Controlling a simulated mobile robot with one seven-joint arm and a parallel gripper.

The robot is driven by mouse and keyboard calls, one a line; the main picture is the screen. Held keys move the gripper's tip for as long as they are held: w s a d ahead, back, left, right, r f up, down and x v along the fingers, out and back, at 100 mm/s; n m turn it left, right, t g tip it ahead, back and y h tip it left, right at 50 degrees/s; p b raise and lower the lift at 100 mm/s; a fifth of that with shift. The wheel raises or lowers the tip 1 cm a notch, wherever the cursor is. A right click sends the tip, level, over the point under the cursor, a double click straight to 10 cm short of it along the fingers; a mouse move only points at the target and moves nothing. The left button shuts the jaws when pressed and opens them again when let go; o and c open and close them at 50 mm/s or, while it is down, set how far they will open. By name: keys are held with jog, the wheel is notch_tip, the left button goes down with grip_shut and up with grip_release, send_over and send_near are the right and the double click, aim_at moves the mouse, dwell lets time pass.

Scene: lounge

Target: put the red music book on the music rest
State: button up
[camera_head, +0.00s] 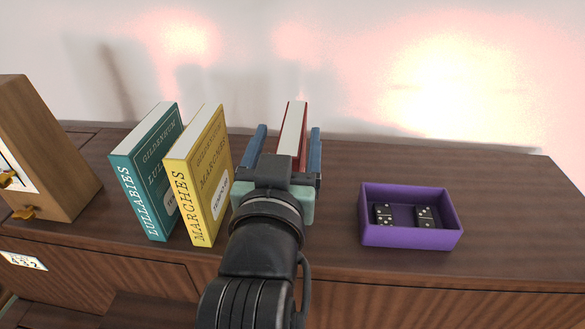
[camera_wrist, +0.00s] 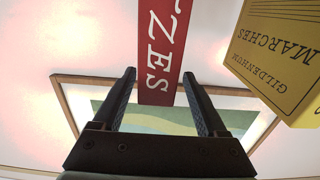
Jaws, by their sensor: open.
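The red music book (camera_head: 292,132) stands upright on the dark wooden top, with its pale page edge showing. Its lower part is hidden behind my gripper in the head view. My gripper (camera_head: 287,138) is open, with one blue finger on each side of the book. In the wrist view, the red spine (camera_wrist: 163,40) with white letters "ZES" lies between and beyond the fingertips of my gripper (camera_wrist: 158,78). I cannot tell whether the fingers touch it. I cannot make out a music rest in either view.
A yellow "Marches" book (camera_head: 205,170) and a teal "Lullabies" book (camera_head: 147,175) stand to the left. A purple tray (camera_head: 413,238) with dominoes is to the right. A wooden case (camera_head: 50,150) with brass knobs is far left. The top's right end is clear.

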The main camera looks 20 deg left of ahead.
aim_at(292, 126)
jog(key=shift+p+x, duration=0.65)
jog(key=shift+x, duration=1.3)
jog(key=shift+w+d+f, duration=0.1)
jog(key=shift+d+f, duration=0.05)
jog(key=shift+d, duration=0.05)
jog(key=shift+c, duration=0.2)
grip_shut()
